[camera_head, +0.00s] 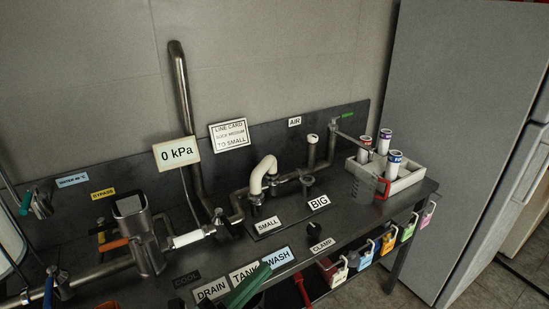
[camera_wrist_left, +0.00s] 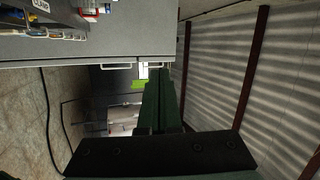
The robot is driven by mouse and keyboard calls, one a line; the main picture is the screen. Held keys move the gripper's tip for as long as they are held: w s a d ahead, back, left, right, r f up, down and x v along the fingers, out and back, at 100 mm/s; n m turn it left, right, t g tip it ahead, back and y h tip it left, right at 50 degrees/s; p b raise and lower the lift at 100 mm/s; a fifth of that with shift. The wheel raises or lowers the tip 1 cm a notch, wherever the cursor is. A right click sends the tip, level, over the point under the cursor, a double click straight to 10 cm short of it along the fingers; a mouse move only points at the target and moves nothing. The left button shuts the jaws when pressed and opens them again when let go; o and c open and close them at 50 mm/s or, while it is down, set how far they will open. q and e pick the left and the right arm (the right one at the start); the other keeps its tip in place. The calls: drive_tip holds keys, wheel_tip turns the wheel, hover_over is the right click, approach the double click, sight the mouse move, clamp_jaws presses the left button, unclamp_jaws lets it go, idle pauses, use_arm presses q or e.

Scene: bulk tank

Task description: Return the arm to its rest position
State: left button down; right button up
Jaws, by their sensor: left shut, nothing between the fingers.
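My left gripper (camera_head: 262,268) shows at the bottom edge of the head view, its dark green fingers in front of the dark bench near the TANK and WASH labels. In the left wrist view the same gripper (camera_wrist_left: 158,75) has its two green fingers pressed together with nothing between them. It points past the bench toward open floor and a far wall. The rest of the left arm is out of the head view. My right gripper does not show in either view.
The dark bench carries a white hose bend (camera_head: 263,174), steel pipes, a 0 kPa sign (camera_head: 177,153) and a white rack (camera_head: 399,181) with several tubes. Several coloured padlocks hang along the front edge. A tall grey cabinet (camera_head: 455,130) stands at the right.

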use_arm(q)
drive_tip(key=s+a+f+n+g+y+p, duration=0.1)
drive_tip(key=s+a+f+n+y, duration=0.1)
drive_tip(key=a+f+n+y, duration=0.45)
drive_tip(key=s+a+f+n+y, duration=0.1)
drive_tip(key=a+f+n+y, duration=0.25)
drive_tip(key=f+n, duration=0.65)
drive_tip(key=s+a+f+n+g+y, duration=0.3)
drive_tip(key=s+a+f+n+g, duration=0.1)
drive_tip(key=s+f, duration=0.7)
drive_tip(key=shift+f+n+g+p, duration=0.15)
drive_tip(key=shift+n+g+p, duration=0.35)
drive_tip(key=shift+n, duration=0.75)
drive_tip(key=shift+d, duration=0.1)
